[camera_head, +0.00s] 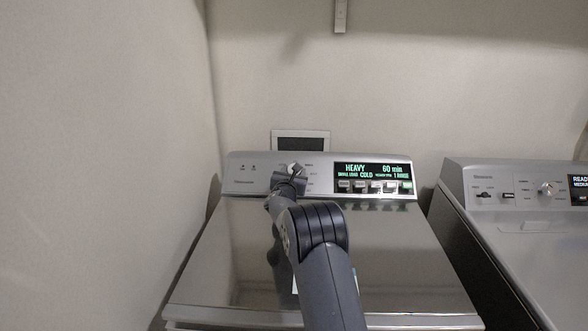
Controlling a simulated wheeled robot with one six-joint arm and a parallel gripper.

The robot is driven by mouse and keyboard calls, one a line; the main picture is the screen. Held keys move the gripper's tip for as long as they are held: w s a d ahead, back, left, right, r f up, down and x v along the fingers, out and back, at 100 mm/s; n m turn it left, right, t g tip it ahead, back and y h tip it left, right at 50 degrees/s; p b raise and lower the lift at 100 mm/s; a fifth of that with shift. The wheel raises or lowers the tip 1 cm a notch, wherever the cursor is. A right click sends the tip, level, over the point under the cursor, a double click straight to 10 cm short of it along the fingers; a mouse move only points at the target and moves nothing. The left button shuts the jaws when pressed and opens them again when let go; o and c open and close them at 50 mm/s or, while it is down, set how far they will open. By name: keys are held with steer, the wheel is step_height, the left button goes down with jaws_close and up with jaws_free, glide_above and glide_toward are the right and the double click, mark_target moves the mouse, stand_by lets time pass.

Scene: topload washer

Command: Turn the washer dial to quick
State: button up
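The topload washer (400,255) stands in front of me with its lid closed. Its control panel (245,174) runs along the back edge. The washer dial (294,168) is on the panel, left of the display, and is mostly hidden by my gripper. The lit display (372,171) reads HEAVY, 60 min and COLD in green. My gripper (291,175) is at the dial, in front of it. The fingers are too small and too covered to tell whether they are open or shut, or whether they touch the dial.
A row of buttons (375,187) sits under the display. A second machine (515,225) with its own knob (546,189) stands at the right, with a narrow gap between. A wall (110,150) is close on the left. A vent-like panel (300,143) is on the back wall.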

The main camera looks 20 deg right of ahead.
steer(key=m+g+h+p, duration=0.2)
steer(key=m, duration=0.1)
steer(key=shift+w+a+r+m, duration=0.1)
steer(key=shift+a+r+m, duration=0.1)
steer(key=shift+m, duration=0.1)
steer(key=m+g+h+p, duration=0.2)
steer(key=m+g+p, duration=0.1)
steer(key=m, duration=0.1)
steer(key=shift+w+m+g, duration=0.1)
steer(key=shift+m+g, duration=0.2)
steer(key=shift+m, duration=0.1)
steer(key=m+g+p, duration=0.1)
steer(key=p, duration=0.1)
steer(key=shift+m+h+p, duration=0.3)
steer(key=shift+h+p, duration=0.05)
steer(key=shift+h, duration=0.05)
steer(key=m+g+p, duration=0.1)
steer(key=p, duration=0.1)
steer(key=shift+p, duration=0.3)
steer(key=shift+f+m+g+p, duration=0.15)
steer(key=shift+m+g+p, duration=0.35)
steer(key=shift+p, duration=0.1)
steer(key=o, duration=1)
steer(key=shift+c, duration=0.2)
steer(key=shift+a, duration=0.2)
